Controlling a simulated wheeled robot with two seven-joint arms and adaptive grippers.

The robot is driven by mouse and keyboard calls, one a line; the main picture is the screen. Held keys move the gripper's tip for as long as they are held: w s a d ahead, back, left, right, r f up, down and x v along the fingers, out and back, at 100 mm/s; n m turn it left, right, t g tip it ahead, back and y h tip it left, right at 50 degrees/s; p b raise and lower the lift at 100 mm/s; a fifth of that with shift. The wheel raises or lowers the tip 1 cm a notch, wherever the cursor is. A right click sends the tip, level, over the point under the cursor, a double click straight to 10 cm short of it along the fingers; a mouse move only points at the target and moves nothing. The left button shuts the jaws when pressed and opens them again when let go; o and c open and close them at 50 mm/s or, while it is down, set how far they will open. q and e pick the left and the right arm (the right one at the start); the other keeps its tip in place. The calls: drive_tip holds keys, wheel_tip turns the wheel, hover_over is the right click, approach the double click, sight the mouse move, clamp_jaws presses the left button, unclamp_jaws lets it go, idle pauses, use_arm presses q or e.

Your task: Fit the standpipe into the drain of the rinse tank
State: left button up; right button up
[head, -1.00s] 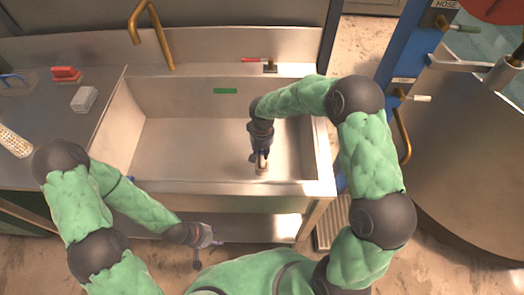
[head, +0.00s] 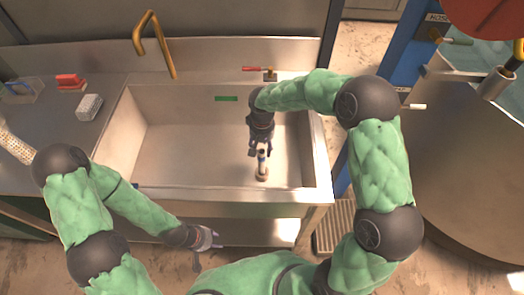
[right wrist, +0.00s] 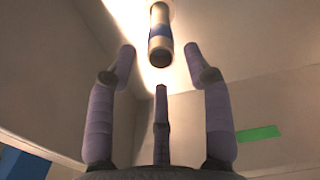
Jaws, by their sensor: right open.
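The standpipe (head: 262,165) is a short pale tube with a blue band. It stands about upright in the rinse tank (head: 190,160), near the tank's front right. Its lower end meets a pale round fitting on the tank floor; how deep it sits I cannot tell. In the right wrist view the standpipe (right wrist: 160,38) shows its near end beyond the fingers. My right gripper (head: 260,150) is open and empty, just behind and above the standpipe, with its fingers (right wrist: 160,62) clear of it. My left gripper (head: 210,240) hangs low in front of the tank; its fingers are too small to read.
A brass spout (head: 152,42) and a red-handled valve (head: 268,71) are at the tank's back edge. A green label (head: 227,98) marks the back wall. A red brush (head: 70,81) and a grey block (head: 89,107) lie on the left counter. The tank's left half is clear.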

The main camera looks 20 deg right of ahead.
drive_tip(key=shift+r+p, duration=0.5)
drive_tip(key=shift+r, duration=1.6)
